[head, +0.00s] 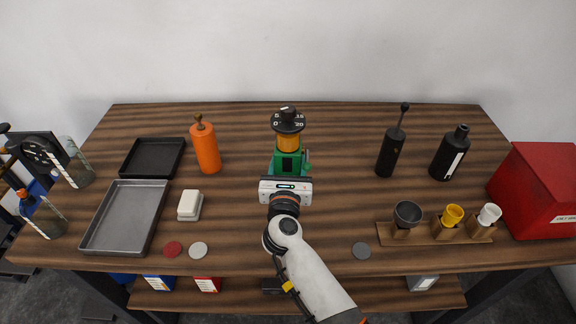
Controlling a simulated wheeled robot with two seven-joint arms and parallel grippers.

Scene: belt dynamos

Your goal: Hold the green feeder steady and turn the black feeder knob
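The green feeder (277,162) stands upright near the middle of the table, with a yellow-orange section above its green body. The black feeder knob (289,121) sits on top, with white marks including 0, 5, 15 and 20. My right gripper (286,184) is at the near side of the green body, below the knob. Its white housing hides its fingers and the feeder's lower front, so I cannot tell whether it is open, shut or touching the feeder. My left gripper is not in view.
An orange bottle (205,149) stands left of the feeder; a black pump (389,152) and black bottle (449,154) stand right. Trays (127,217) lie left. A wooden cup rack (433,237) and red box (538,190) are right. Table is clear around the feeder.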

